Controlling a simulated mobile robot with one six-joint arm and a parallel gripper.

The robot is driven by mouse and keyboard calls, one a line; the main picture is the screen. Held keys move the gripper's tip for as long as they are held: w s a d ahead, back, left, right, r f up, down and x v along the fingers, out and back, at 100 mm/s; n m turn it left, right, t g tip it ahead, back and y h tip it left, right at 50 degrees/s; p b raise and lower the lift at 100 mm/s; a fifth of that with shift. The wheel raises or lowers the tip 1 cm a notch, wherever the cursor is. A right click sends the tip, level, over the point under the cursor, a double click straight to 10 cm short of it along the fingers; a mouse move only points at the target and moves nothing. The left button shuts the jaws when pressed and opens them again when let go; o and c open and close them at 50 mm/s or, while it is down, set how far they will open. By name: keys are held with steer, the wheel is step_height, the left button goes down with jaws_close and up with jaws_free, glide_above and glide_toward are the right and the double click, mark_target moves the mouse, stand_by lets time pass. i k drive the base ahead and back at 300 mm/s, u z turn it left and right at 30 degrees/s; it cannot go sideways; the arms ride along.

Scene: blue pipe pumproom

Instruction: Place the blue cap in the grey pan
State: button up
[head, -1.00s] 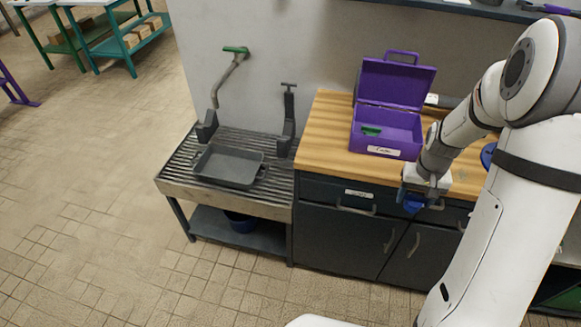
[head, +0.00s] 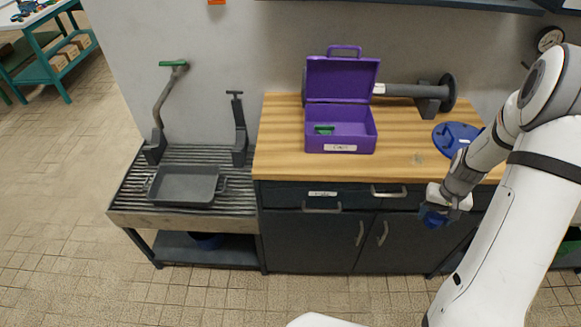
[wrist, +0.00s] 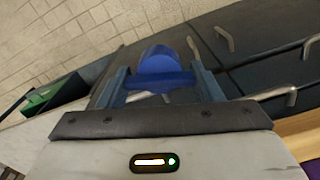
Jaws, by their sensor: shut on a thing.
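The blue cap (wrist: 160,68) is between the two fingers of my gripper (wrist: 162,88) in the wrist view, and the fingers are shut on it. In the head view my gripper (head: 436,212) holds the cap (head: 434,219) in front of the dark cabinet, below the wooden top's front edge. The grey pan (head: 184,186) is a shallow rectangular tray with side handles. It stands on the slatted drain table to the left, well apart from my gripper. The pan looks empty.
An open purple box (head: 340,130) with a green item inside stands on the wooden worktop (head: 280,150). A blue round thing (head: 457,136) and a grey pipe piece (head: 405,91) are at the right. A green-handled pipe (head: 165,100) and a grey post (head: 238,130) rise behind the pan.

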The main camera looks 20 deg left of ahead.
mark_target(205, 190)
steer(key=u, duration=0.65)
steer(key=i, duration=0.1)
steer(key=z, duration=2.4)
steer(key=k, duration=2)
steer(key=u, duration=2.15)
steer(key=i, duration=1.5)
steer(key=u, duration=0.15)
